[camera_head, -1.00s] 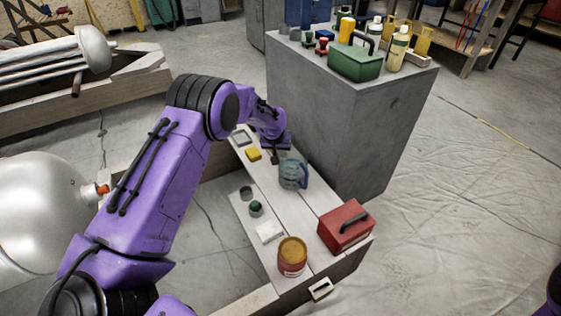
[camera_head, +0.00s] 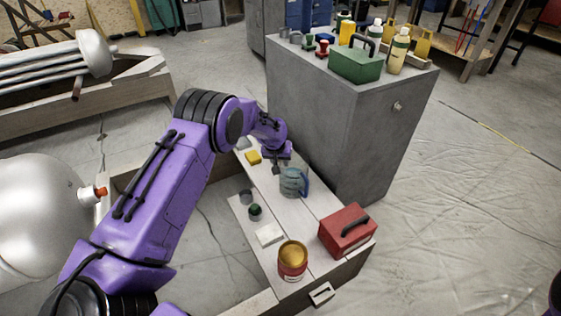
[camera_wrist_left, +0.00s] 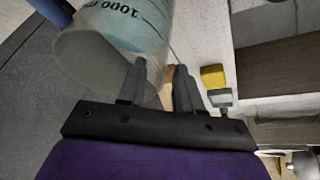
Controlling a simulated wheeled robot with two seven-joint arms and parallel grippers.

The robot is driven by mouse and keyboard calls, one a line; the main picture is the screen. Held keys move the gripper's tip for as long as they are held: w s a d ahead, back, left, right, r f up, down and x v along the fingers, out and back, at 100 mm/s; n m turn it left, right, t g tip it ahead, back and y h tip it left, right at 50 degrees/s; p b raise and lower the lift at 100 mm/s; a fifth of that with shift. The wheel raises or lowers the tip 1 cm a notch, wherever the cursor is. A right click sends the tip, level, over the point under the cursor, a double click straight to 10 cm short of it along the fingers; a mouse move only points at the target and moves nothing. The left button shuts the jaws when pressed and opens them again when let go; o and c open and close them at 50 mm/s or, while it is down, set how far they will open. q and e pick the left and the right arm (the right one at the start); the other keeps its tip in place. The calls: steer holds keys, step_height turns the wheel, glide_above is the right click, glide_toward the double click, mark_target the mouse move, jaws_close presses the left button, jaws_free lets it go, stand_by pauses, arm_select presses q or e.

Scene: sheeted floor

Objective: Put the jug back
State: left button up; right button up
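The jug (camera_head: 291,183), grey-blue and see-through with a blue handle on its right, stands upright on the pale bench. In the left wrist view the jug (camera_wrist_left: 105,42) fills the upper left, with "1000" printed upside down. My left gripper (camera_head: 282,158) is just behind the jug in the head view. In the wrist view its fingers (camera_wrist_left: 160,85) are apart, one overlapping the jug's edge and the other clear of it. A narrow gap with a tan thing behind shows between them. Whether a finger touches the jug is unclear. My right gripper is out of view.
The bench (camera_head: 318,206) also bears a red toolbox (camera_head: 345,230), a red-and-gold tin (camera_head: 292,260), a white block (camera_head: 269,234), small dark pots and a yellow block (camera_head: 253,157). A tall grey cabinet (camera_head: 335,120) with a green toolbox (camera_head: 355,64) and bottles stands close behind.

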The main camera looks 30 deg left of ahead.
arm_select(q)
steer(key=p+v, duration=0.3)
steer(key=v, duration=0.9)
steer(key=s+d+f+n+t+y, duration=0.2)
steer(key=s+d+f+n+t, duration=0.1)
steer(key=s+f, duration=1)
steer(key=s+d+f+g, duration=0.1)
steer(key=s+f, duration=0.1)
steer(key=s, duration=0.8)
steer(key=s+d+f+g+p, duration=0.1)
steer(key=s+f+g, duration=0.1)
steer(key=s, duration=0.7)
steer(key=s+d+f+g, duration=0.1)
steer(key=s+f, duration=0.2)
steer(key=s, duration=0.7)
step_height(320, 180, up, 21)
steer(key=w+p, duration=0.1)
steer(key=p, duration=1.9)
steer(key=shift+y+p, duration=0.3)
